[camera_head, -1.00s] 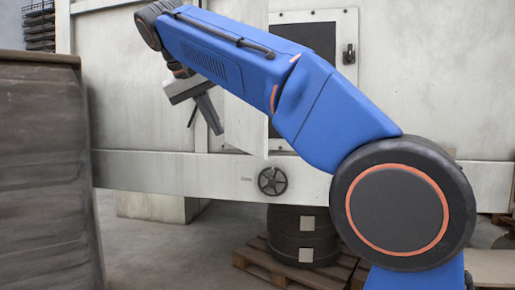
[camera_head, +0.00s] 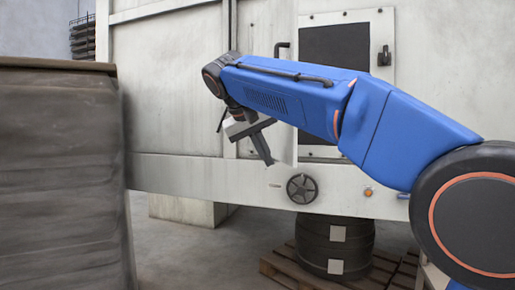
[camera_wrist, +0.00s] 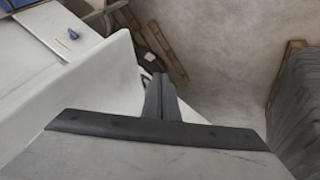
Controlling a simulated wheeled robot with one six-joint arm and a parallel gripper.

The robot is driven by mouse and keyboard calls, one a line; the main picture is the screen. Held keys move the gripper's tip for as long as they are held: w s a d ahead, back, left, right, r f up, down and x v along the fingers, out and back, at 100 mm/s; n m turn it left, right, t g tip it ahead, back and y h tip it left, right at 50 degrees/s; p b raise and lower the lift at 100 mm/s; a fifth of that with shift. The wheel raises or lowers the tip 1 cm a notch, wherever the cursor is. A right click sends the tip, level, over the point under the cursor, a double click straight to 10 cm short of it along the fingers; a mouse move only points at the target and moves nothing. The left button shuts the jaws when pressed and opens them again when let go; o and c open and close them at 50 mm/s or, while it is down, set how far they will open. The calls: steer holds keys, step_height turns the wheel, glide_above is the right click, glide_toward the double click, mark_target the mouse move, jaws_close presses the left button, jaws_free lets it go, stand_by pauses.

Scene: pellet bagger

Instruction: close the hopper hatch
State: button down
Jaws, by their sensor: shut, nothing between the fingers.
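The hopper hatch (camera_head: 267,25) appears as a pale panel swung open to the left of a square, dark opening (camera_head: 335,45) in the machine's wall. A dark bar handle (camera_head: 283,48) shows near its right edge. A black latch (camera_head: 384,57) sits on the right side of the opening's frame. My arm crosses in front and hides the hatch's middle and part of the opening. My gripper (camera_head: 265,157) is shut and empty, pointing down in front of the hatch's lower part. I cannot tell whether it touches. The shut fingers also show in the wrist view (camera_wrist: 160,90).
A dark wrapped stack (camera_head: 60,180) stands close at the left. Below the opening are a handwheel (camera_head: 302,189) and an orange button (camera_head: 368,192). A black drum (camera_head: 336,240) stands on a wooden pallet (camera_head: 275,268). Floor between stack and pallet is clear.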

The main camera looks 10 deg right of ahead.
steer(key=shift+d, duration=1.35)
